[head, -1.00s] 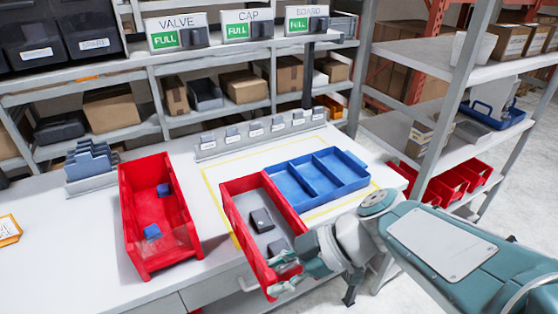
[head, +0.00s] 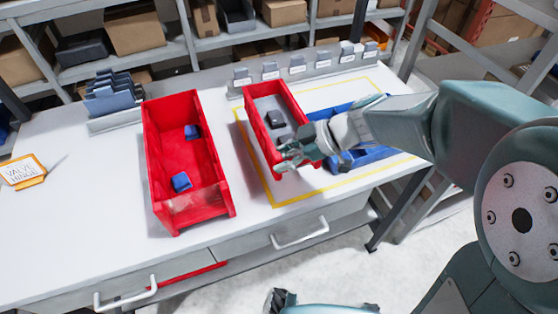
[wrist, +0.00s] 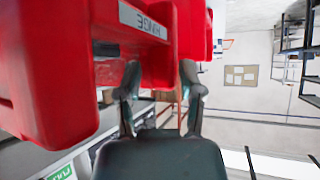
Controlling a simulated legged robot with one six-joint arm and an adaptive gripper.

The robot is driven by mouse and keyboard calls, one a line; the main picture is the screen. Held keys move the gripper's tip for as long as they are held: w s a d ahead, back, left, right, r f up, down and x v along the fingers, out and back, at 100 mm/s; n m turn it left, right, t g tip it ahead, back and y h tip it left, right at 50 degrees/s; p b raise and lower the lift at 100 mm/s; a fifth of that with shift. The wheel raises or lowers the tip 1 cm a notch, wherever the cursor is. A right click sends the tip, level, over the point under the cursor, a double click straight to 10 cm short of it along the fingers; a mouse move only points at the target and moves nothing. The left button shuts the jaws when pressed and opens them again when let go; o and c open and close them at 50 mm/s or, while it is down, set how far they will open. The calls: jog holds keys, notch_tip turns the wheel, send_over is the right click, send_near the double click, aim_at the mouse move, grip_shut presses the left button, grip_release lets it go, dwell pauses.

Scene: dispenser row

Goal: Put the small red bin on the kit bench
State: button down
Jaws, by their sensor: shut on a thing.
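The small red bin (head: 259,135) holds dark grey parts. It is over the white kit bench (head: 85,235), inside the yellow outline and left of the blue divided tray (head: 372,157). My gripper (head: 290,156) is shut on its near end. The wrist view shows my gripper (wrist: 158,88) with its fingers up against red bin plastic near a label reading HINGE (wrist: 143,20). I cannot tell whether the bin's bottom touches the bench top.
A larger red bin (head: 152,140) with blue pieces stands to the left. Grey holders (head: 112,97) and a row of small labelled items (head: 297,66) line the back. A valve hinge card (head: 22,171) lies far left. The bench's front left is clear.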

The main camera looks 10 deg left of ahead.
jog(key=w+a+f, duration=0.1)
jog(key=w+f, duration=0.1)
jog(key=w+a+f, duration=0.1)
jog(key=f, duration=0.1)
jog(key=shift+a, duration=0.3)
jog(key=f, duration=0.3)
jog(key=shift+w+d+f, duration=0.1)
jog(key=shift+d, duration=0.2)
jog(key=shift+c, duration=1.1)
grip_release()
jog(key=shift+a, duration=0.2)
jog(key=shift+d, duration=0.1)
jog(key=v, duration=1.2)
jog(key=s+d+r+m+t+h, duration=0.3)
jog(key=s+d+m+h, duration=0.2)
jog(key=m, duration=0.5)
jog(key=s+d+r+m+t+h, duration=0.3)
jog(key=s+d+m+t+h, duration=0.1)
jog(key=s+d+m, duration=0.5)
jog(key=shift+s+d+r+m+h, duration=0.25)
jog(key=shift+s+m+h, duration=0.15)
jog(key=shift+s+h, duration=0.35)
